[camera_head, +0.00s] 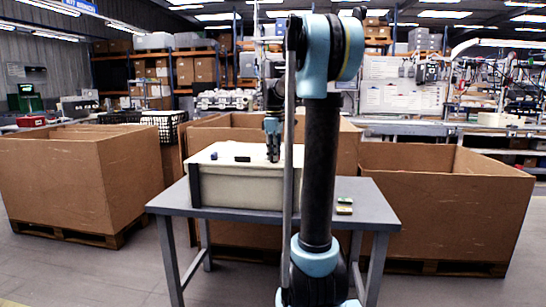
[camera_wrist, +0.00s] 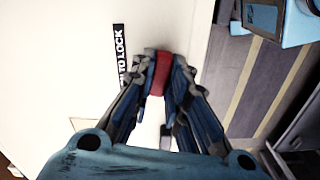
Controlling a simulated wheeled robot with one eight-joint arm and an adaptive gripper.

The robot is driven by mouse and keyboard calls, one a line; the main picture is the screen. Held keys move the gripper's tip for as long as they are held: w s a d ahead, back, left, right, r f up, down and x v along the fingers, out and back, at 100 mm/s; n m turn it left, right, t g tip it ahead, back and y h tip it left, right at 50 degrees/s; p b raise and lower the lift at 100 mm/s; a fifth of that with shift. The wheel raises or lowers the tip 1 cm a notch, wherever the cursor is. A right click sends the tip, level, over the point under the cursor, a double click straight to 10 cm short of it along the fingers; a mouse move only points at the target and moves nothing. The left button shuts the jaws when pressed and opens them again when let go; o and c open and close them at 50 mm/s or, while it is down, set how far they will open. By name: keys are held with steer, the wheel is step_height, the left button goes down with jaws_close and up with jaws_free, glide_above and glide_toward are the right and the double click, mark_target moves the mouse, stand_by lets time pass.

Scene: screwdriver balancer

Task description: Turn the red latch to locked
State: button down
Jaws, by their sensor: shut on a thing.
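The red latch (camera_wrist: 159,76) shows in the wrist view between the two fingertips of my gripper (camera_wrist: 160,62). My gripper is shut on the latch, and its fingers hide the latch's sides. The latch is at the white box (camera_wrist: 60,60), beside a black label (camera_wrist: 119,55) whose readable part says "TO LOCK". In the head view the white box (camera_head: 235,187) stands on a grey table, and my gripper (camera_head: 272,152) points down at its top, near the right side. The latch cannot be made out in the head view.
Large cardboard crates stand at the left (camera_head: 80,180), behind the table and at the right (camera_head: 445,205). A small dark item (camera_head: 242,159) is on the box top.

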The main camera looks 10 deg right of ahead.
steer(key=m, duration=0.4)
steer(key=shift+w+m, duration=0.1)
steer(key=shift+m, duration=0.2)
steer(key=m, duration=0.3)
steer(key=shift+m, duration=0.4)
steer(key=m, duration=0.3)
steer(key=shift+m, duration=2.1)
steer(key=c, duration=1.6)
jaws_free()
steer(key=shift+o, duration=0.2)
